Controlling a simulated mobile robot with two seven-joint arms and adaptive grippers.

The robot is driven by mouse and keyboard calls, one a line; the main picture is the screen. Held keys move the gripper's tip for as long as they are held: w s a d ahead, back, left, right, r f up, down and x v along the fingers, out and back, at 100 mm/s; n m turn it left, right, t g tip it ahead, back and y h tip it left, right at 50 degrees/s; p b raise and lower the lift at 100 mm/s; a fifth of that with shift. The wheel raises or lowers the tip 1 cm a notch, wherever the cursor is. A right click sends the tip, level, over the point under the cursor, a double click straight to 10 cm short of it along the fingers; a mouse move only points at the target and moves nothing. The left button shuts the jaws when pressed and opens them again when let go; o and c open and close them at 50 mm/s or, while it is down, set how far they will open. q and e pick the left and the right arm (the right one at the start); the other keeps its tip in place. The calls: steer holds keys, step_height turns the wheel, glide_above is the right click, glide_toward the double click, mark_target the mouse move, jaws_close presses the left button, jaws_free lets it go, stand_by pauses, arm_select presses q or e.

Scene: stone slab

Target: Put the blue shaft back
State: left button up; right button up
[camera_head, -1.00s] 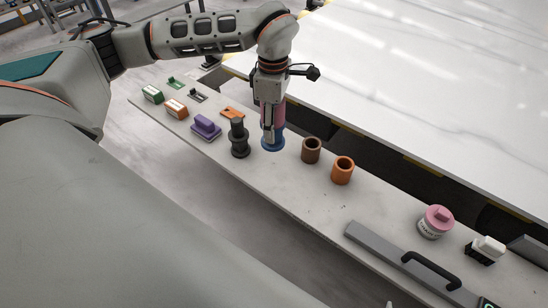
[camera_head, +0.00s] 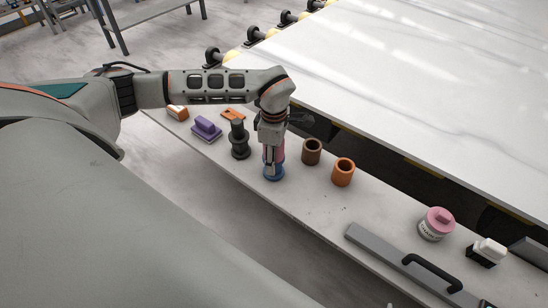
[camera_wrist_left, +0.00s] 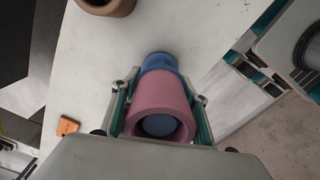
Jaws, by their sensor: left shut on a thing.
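The blue shaft (camera_head: 273,174) has a wide blue foot and a pink sleeve (camera_head: 279,153) around it. My left gripper (camera_head: 271,163) is shut on the sleeved shaft, from above, over the narrow bench. The shaft looks about upright; I cannot tell whether its foot touches the bench. In the left wrist view the pink sleeve (camera_wrist_left: 160,108) sits between my fingers, with the blue foot (camera_wrist_left: 160,61) beyond it and a blue round end inside the sleeve. My right gripper is not in view.
A dark stepped shaft (camera_head: 239,140) stands close left on the bench (camera_head: 290,205). A brown cup (camera_head: 312,152) and orange cup (camera_head: 343,172) stand to the right. A purple block (camera_head: 206,128) lies further left. Bench is clear in front, before a grey bar (camera_head: 395,257).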

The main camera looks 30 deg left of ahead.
arm_select(q)
steer(key=o, duration=1.5)
step_height(320, 180, up, 12)
steer(key=shift+r, duration=0.1)
steer(key=shift+s, duration=0.1)
